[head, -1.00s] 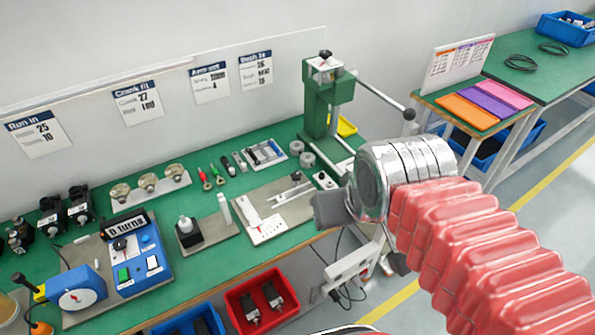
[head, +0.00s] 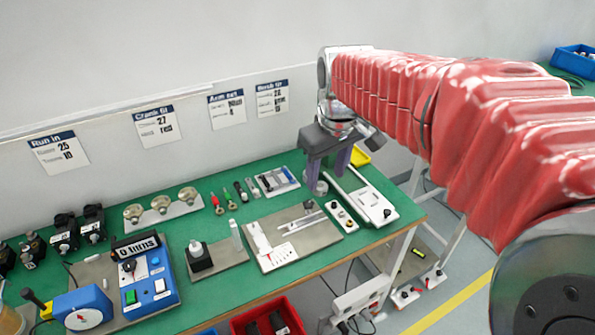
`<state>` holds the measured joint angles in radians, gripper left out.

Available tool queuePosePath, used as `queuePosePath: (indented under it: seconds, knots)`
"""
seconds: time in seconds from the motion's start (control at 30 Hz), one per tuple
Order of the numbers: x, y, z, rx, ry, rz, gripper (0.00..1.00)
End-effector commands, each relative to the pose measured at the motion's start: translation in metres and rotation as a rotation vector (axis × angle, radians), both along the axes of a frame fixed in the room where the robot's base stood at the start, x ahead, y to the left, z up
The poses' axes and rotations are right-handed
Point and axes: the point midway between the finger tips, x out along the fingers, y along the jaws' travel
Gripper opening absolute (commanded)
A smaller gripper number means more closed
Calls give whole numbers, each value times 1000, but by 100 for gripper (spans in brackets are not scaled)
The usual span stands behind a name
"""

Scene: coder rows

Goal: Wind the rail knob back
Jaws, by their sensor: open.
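A grey plate (head: 277,214) on the green bench carries a pale slotted rail (head: 304,222) and a white scale strip. A small dark knob (head: 308,205) shows at the rail's far end; it is too small to read its position. My gripper (head: 327,178) points down above the back of the bench, behind and slightly right of this plate. Its two grey fingers are apart, with nothing seen held between them, and it is clear of the knob. The fingers partly cover small grey parts behind them.
A long white fixture (head: 364,200) and a small knobbed block (head: 343,216) lie right of the plate. A black block on a plate (head: 199,256) and a blue control box (head: 148,282) stand left.

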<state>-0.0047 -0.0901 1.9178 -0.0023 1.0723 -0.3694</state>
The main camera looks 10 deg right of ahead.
Motion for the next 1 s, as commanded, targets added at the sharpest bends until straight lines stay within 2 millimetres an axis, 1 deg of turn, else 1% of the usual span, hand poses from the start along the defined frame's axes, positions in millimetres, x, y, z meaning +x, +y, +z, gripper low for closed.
queuePosePath:
  seconds: [0.03, 0.1, 0.37, 0.57, 0.7, 0.83, 1.0]
  knots:
    - [12, 0, -5, -4, 17, 16, 47]
    - [27, -1, -9, -10, 35, 44, 47]
    - [80, -1, -35, -28, 105, 147, 47]
    - [118, -2, -63, -37, 158, 227, 47]
    - [143, -2, -86, -40, 194, 283, 47]
    - [160, -2, -105, -42, 220, 327, 47]
    - [170, -3, -118, -43, 238, 357, 47]
